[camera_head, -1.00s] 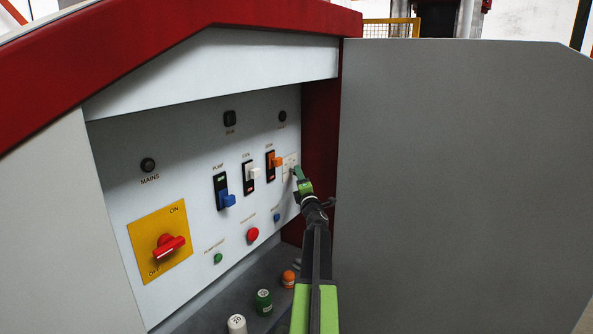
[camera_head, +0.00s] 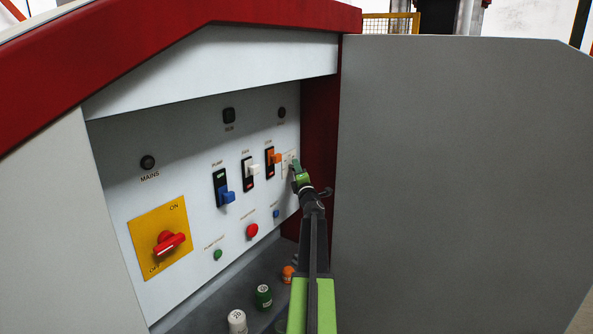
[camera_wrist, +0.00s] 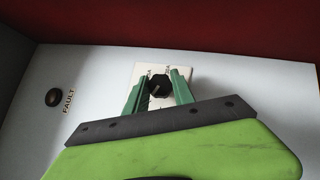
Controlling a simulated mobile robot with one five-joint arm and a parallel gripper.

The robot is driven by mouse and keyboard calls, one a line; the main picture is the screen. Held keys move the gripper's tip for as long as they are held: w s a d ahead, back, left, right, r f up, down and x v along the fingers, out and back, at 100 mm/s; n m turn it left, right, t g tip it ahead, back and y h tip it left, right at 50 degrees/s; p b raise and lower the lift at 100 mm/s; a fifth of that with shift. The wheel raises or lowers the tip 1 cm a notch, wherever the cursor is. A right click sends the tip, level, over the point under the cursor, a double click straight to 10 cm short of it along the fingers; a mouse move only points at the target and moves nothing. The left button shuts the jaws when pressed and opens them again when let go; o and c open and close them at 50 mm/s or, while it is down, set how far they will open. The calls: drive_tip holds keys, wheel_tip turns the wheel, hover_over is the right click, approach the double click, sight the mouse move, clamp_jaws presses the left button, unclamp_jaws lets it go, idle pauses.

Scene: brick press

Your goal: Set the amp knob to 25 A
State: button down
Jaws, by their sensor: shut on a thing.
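The amp knob (camera_wrist: 158,86) is black with a pale pointer line and sits on a small white dial plate (camera_wrist: 149,69) in the wrist view. My gripper (camera_wrist: 159,84) has its two green fingers on either side of the knob, shut on it. In the head view my gripper (camera_head: 296,168) is at the right end of the panel, in front of the dial plate (camera_head: 287,159). The knob is hidden there behind the fingers. The scale marks are too small or covered to read.
Left of the dial are the orange (camera_head: 273,157), white (camera_head: 252,169) and blue (camera_head: 227,197) switches. The red mains knob (camera_head: 169,243) is on a yellow plate. Several capped fuses, one green (camera_head: 264,296), stand on the ledge below. A grey door (camera_head: 460,180) stands open close on the right.

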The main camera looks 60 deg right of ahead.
drive_tip(key=shift+r+m+p, duration=0.2)
drive_tip(key=shift+m+p, duration=0.1)
drive_tip(key=shift+p, duration=0.3)
drive_tip(key=m+g+y+p, duration=0.1)
drive_tip(key=m+y+p, duration=0.1)
drive_tip(key=p, duration=0.3)
drive_tip(key=m+g+y+p, duration=0.2)
drive_tip(key=m+p, duration=0.1)
drive_tip(key=p, duration=0.3)
drive_tip(key=m+g+y+p, duration=0.2)
drive_tip(key=y+p, duration=0.1)
drive_tip(key=p, duration=0.3)
drive_tip(key=shift+d+r+m, duration=0.15)
drive_tip(key=shift+r+m, duration=0.15)
drive_tip(key=m+y+p, duration=0.1)
drive_tip(key=y+p, duration=0.1)
drive_tip(key=m+g+y+p, duration=0.1)
drive_tip(key=y+p, duration=0.1)
drive_tip(key=shift+d+f, duration=0.1)
drive_tip(key=shift+f, duration=0.1)
drive_tip(key=shift+f+m+y+p, duration=0.15)
drive_tip(key=shift+m+y+p, duration=0.2)
drive_tip(key=shift+m+y, duration=0.9)
drive_tip(key=shift+y, duration=0.45)
drive_tip(key=c, duration=1.1)
unclamp_jaws()
